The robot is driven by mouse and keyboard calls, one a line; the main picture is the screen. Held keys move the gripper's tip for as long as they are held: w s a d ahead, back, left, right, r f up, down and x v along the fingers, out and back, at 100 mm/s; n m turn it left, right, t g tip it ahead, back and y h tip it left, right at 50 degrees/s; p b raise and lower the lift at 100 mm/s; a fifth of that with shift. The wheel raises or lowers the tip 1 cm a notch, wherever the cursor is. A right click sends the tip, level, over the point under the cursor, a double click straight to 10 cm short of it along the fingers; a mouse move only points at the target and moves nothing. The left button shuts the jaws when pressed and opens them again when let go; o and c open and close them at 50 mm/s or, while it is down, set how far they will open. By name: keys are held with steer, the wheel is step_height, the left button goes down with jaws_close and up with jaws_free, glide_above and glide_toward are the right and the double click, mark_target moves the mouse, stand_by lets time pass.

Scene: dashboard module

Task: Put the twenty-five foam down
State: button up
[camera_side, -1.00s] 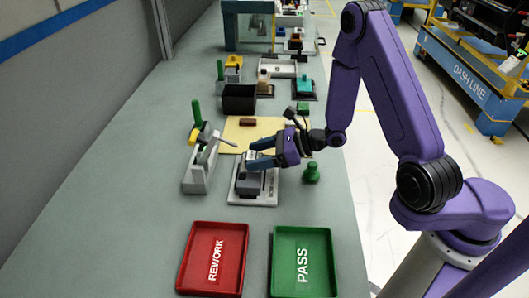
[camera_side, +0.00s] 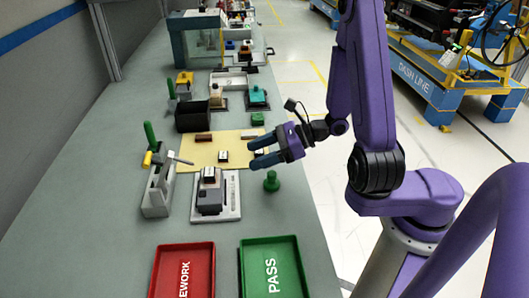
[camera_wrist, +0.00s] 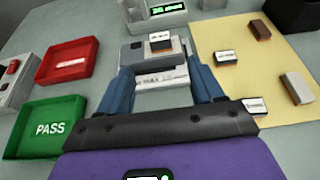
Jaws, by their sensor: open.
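My gripper (camera_side: 253,154) is open and empty, above the table by the right edge of the tan mat (camera_side: 183,158). In the wrist view its blue fingers (camera_wrist: 161,78) stand apart, with the grey test fixture (camera_wrist: 136,52) beyond them. A small dark block with a white label (camera_wrist: 161,42) sits on top of the fixture; it also shows in the side view (camera_side: 209,173). A similar labelled block (camera_side: 223,156) lies on the mat, and another (camera_wrist: 256,105) is partly hidden behind my gripper. I cannot read which one is twenty-five.
A red REWORK tray (camera_side: 183,248) and green PASS tray (camera_side: 268,242) stand at the front. A green knob (camera_side: 271,182) stands right of the fixture, a lever device (camera_side: 160,185) left of it. A black bin (camera_side: 192,116) stands behind the mat.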

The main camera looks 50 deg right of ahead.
steer(key=s+a+r+n+g+y, duration=0.1)
steer(key=s+a+r+n+g, duration=0.2)
steer(key=n+g, duration=0.4)
steer(key=s+a+n+g, duration=0.4)
steer(key=a+n+g, duration=0.1)
steer(key=n, duration=0.4)
steer(key=s+d+r+n+t+h, duration=0.1)
steer(key=s+d+r+n+h, duration=0.1)
steer(key=s+d+n+h, duration=0.2)
steer(key=s+d+r+n+t+h, duration=0.1)
steer(key=s+d+n+h, duration=0.4)
steer(key=s+n, duration=0.5)
steer(key=r+n+h, duration=0.1)
steer(key=n, duration=0.8)
steer(key=shift+s+r+n+t, duration=0.15)
steer(key=shift+s+n+t, duration=0.15)
